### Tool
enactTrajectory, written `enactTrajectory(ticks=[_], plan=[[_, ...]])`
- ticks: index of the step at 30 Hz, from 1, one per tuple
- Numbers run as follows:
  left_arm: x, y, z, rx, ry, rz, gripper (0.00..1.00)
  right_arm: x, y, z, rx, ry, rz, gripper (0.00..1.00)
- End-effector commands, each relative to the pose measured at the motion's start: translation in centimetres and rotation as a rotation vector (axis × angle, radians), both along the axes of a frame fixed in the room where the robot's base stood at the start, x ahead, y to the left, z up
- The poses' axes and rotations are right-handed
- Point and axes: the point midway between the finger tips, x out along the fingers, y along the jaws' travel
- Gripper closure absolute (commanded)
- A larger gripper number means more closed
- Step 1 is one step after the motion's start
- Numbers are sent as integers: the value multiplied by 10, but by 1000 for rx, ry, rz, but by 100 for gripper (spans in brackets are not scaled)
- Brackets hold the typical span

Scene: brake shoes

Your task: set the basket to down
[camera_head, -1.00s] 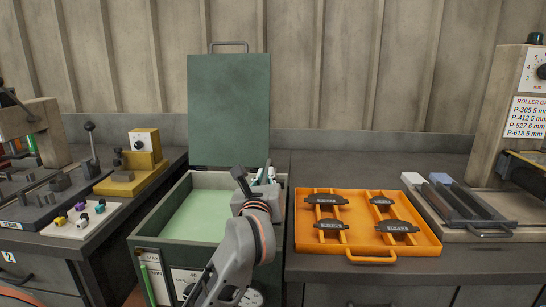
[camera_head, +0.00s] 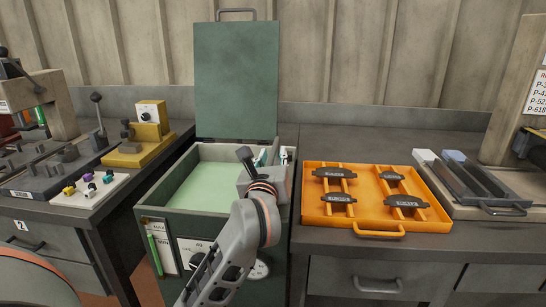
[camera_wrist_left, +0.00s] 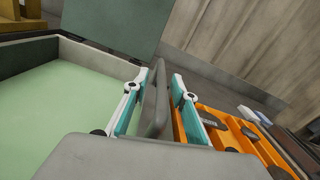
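The green tank (camera_head: 176,225) stands with its lid (camera_head: 237,80) raised; its inside is pale green. I cannot make out a separate basket in it. My left gripper (camera_head: 273,157) is at the tank's back right side, partly hidden behind my own wrist. In the left wrist view its teal and white fingers (camera_wrist_left: 155,95) are spread apart. A grey upright bar-like piece (camera_wrist_left: 152,118) stands between them, with gaps visible beside it; whether either finger touches it is unclear. My right gripper is not in view.
An orange tray (camera_head: 376,226) with several dark brake shoes lies on the bench right of the tank. A grey tray (camera_head: 500,211) is farther right. A yellow device (camera_head: 140,152) and a white board (camera_head: 68,205) with small coloured parts are on the left bench.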

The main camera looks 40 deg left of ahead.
Motion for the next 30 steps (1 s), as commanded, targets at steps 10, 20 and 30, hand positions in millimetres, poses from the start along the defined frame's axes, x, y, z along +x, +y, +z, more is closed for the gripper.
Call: enactTrajectory(ticks=[10, 20, 30], plan=[[-44, -28, -1, -4, 1, -3, 74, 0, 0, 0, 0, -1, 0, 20], [-61, -38, -1, -2, 3, -1, 74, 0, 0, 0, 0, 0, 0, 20], [-61, -37, -1, -2, 3, -1, 74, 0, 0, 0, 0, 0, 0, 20]])
